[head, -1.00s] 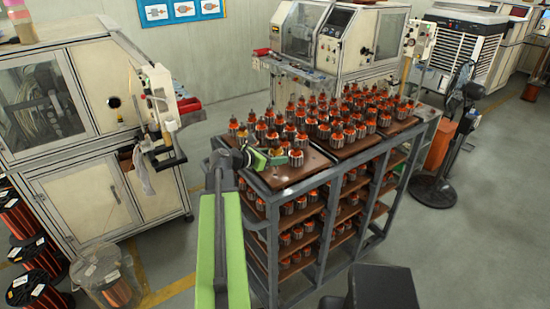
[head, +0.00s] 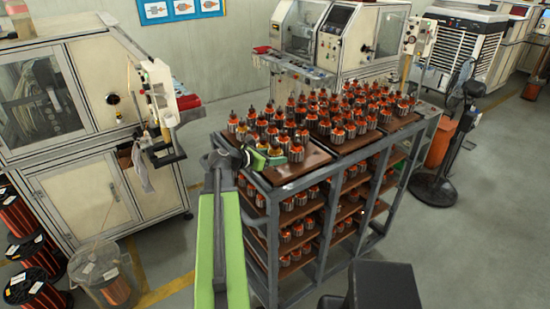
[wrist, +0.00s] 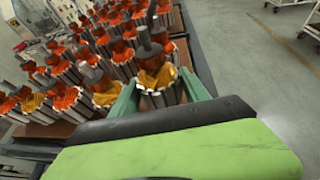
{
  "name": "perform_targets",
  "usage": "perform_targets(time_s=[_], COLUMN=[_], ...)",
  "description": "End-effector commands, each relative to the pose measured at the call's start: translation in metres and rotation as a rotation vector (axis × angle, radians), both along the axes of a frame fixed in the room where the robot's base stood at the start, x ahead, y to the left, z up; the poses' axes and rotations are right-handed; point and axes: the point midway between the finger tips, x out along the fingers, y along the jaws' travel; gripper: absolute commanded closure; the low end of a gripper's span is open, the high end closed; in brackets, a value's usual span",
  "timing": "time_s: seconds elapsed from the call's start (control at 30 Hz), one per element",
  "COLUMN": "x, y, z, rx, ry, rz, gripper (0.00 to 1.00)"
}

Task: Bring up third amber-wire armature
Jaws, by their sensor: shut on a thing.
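My gripper (head: 286,157) reaches in from the left over the near-left tray on top of the rack. In the wrist view, its two green fingers (wrist: 160,94) close on the sides of an amber-wire armature (wrist: 155,78), with a grey core and a shaft standing up. The same armature shows at the fingertips in the head view (head: 296,154). It looks nearly upright; I cannot tell whether its base is clear of the tray (head: 306,169). Another amber-wire armature (wrist: 106,93) stands just left of the fingers, and one more (wrist: 33,102) farther left.
Many orange-red armatures (head: 340,115) crowd the trays behind the gripper. The grey rack (head: 318,225) has lower shelves with more armatures. A winding machine (head: 75,120) stands left and a fan (head: 450,140) right. The tray's near-right corner is bare.

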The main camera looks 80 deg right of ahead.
Motion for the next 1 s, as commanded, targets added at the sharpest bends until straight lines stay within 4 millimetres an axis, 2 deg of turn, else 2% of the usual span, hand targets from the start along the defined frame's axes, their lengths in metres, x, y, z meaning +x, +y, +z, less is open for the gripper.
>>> perform_targets(time_s=[1.0], x=[-0.001], y=[0.0], z=[-0.014], rx=[-0.001], ry=[0.002], rz=[-0.001], gripper=[1.0])
